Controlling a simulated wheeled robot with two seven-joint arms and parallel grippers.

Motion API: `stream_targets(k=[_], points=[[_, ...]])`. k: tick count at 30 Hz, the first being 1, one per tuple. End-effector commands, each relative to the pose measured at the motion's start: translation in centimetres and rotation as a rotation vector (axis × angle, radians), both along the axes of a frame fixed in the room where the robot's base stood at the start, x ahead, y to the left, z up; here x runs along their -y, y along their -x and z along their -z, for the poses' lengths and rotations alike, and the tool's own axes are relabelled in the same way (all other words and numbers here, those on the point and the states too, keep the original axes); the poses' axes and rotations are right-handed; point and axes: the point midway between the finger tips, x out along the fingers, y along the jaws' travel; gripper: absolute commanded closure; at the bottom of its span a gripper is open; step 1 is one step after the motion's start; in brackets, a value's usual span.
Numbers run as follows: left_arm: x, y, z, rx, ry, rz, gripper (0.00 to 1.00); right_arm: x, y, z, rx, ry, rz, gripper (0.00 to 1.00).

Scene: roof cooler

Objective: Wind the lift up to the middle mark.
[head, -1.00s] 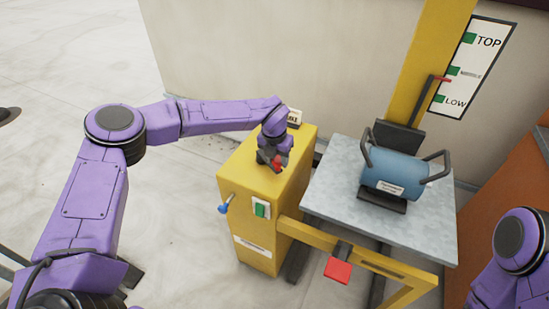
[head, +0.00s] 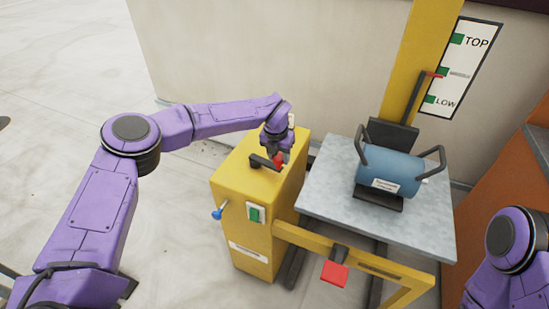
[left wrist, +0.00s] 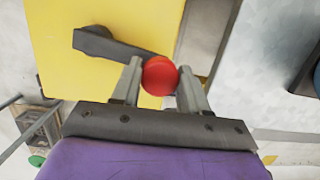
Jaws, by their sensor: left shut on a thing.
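My left gripper (head: 277,152) is shut on the red knob (left wrist: 160,76) of a dark crank (head: 262,163) on top of the yellow winch box (head: 243,185). In the left wrist view the knob sits between the two fingers and the crank arm (left wrist: 110,46) runs off to the left. The lift platform (head: 325,190) carries a blue drum-shaped thing (head: 390,172). On the mast (head: 415,50), a red pointer (head: 432,75) reaches to the green middle mark (head: 442,72) on the scale board (head: 463,65), between TOP and LOW. My right gripper is out of view.
A green switch (head: 255,214) and a blue-tipped lever (head: 218,213) are on the box. A red pad (head: 334,273) is on the yellow front frame. An orange-brown block (head: 510,190) stands at the right.

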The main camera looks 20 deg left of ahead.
Motion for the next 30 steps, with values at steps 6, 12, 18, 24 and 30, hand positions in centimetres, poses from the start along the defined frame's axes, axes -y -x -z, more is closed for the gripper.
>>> stream_targets(k=[6,12,18,24,30], points=[[0.7,-0.1,-0.3,0.007,0.008,0.012,0.93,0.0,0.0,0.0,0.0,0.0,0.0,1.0],[0.7,-0.7,-0.3,0.008,0.008,0.011,0.93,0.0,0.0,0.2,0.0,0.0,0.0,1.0],[0.9,-2.0,-0.3,0.009,0.008,0.011,0.93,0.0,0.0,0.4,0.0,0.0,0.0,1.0],[0.6,-2.0,-0.3,0.008,0.006,0.007,0.32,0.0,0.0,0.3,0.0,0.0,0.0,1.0],[0.2,-1.9,-0.2,0.004,0.003,0.001,0.32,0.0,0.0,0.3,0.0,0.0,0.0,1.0]])
